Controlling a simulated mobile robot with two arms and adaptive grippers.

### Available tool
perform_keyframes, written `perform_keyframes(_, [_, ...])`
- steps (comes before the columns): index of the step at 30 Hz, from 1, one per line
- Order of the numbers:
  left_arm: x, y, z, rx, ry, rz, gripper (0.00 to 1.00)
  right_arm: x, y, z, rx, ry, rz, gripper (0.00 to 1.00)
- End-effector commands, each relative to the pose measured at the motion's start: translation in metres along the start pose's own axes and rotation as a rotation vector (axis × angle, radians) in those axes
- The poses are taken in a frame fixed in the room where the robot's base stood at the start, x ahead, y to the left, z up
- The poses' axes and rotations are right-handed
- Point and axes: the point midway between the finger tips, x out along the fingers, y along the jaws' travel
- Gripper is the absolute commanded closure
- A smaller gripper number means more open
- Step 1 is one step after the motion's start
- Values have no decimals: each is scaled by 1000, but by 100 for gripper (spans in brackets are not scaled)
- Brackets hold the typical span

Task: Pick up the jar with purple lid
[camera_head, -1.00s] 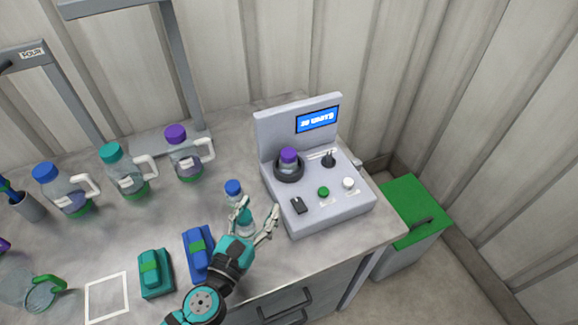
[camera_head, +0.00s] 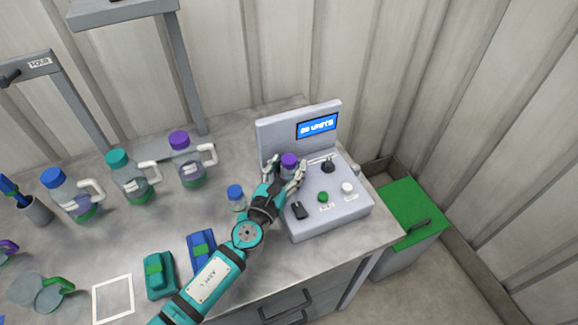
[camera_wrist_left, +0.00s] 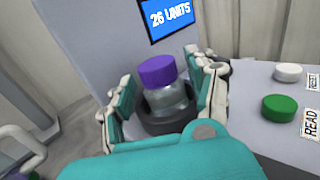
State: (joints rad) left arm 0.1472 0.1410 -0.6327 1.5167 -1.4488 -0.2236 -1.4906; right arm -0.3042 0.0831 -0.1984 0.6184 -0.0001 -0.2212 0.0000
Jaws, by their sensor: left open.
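The jar with purple lid (camera_head: 289,160) sits upright in a dark round holder on the grey machine. In the left wrist view the jar (camera_wrist_left: 160,75) shows a purple lid over a clear body, in the dark ring (camera_wrist_left: 166,122). My left gripper (camera_head: 284,172) is open, with one finger on each side of the jar. In the left wrist view its fingers (camera_wrist_left: 165,95) flank the jar, the right one close to it; contact cannot be told. My right gripper is not in view.
The grey machine (camera_head: 328,214) has a screen, a green button (camera_head: 323,197), a white button (camera_head: 347,188) and a black lever. A blue-lidded jar (camera_head: 236,194) stands left of my gripper. Several handled jugs line the back left. A green-lidded bin (camera_head: 415,208) stands right of the bench.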

Motion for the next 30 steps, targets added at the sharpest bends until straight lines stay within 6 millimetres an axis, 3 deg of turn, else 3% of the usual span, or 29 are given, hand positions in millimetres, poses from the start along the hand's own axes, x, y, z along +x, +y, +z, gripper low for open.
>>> perform_keyframes(4, [14,0,-1,0,1,0,43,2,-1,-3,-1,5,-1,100])
perform_keyframes(11, [16,0,-1,0,1,-1,43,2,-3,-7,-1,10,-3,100])
perform_keyframes(23, [15,0,-1,0,1,0,93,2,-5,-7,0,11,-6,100])
perform_keyframes(30, [15,0,0,0,1,0,94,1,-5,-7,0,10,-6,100])
